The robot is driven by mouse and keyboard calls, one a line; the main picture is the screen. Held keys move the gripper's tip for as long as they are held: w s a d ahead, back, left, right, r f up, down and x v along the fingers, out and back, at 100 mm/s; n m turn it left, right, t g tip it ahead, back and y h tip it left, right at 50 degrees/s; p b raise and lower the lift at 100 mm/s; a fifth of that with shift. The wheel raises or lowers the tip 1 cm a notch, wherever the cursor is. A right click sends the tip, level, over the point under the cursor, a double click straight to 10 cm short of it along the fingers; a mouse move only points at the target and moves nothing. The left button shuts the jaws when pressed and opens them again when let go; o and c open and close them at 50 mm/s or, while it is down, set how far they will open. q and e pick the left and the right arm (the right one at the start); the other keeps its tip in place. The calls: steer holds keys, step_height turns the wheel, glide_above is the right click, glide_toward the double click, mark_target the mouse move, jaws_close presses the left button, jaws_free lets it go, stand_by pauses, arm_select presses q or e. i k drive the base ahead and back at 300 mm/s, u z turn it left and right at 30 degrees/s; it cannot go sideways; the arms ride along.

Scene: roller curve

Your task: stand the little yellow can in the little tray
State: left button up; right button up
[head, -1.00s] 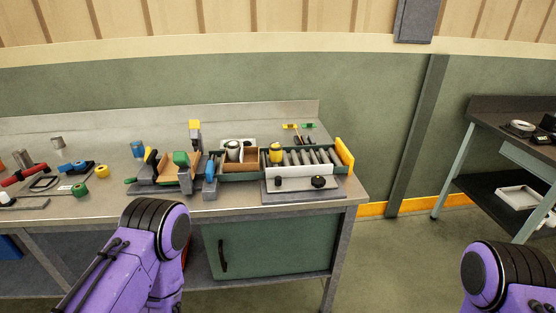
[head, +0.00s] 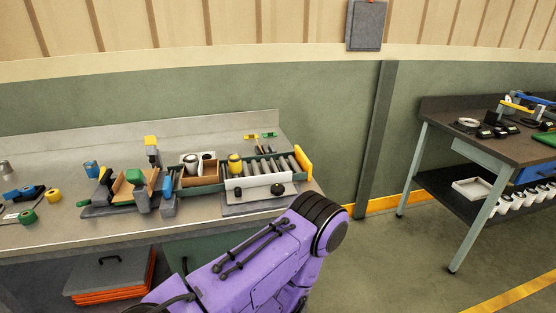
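The little yellow can (head: 235,164), with a dark lower part, stands upright at the left end of the roller track (head: 284,168) on the grey workbench. A small brown open-topped tray (head: 188,188) sits just left of the rollers; it seems to be the little tray. The can is outside it. A white can with a dark top (head: 191,163) stands at its back; I cannot tell whether it is inside. A purple arm of mine crosses the bottom middle in front of the bench. Neither gripper is in view.
A white panel (head: 255,187) and a black knob (head: 277,189) front the rollers; a yellow end plate (head: 303,160) closes their right end. A clamp-like fixture (head: 125,190) stands left of the tray. A dark table (head: 470,142) stands at right, with clear floor between.

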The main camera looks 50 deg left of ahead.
mark_target(210, 179)
steer(key=i, duration=1.05)
steer(key=u, duration=1.75)
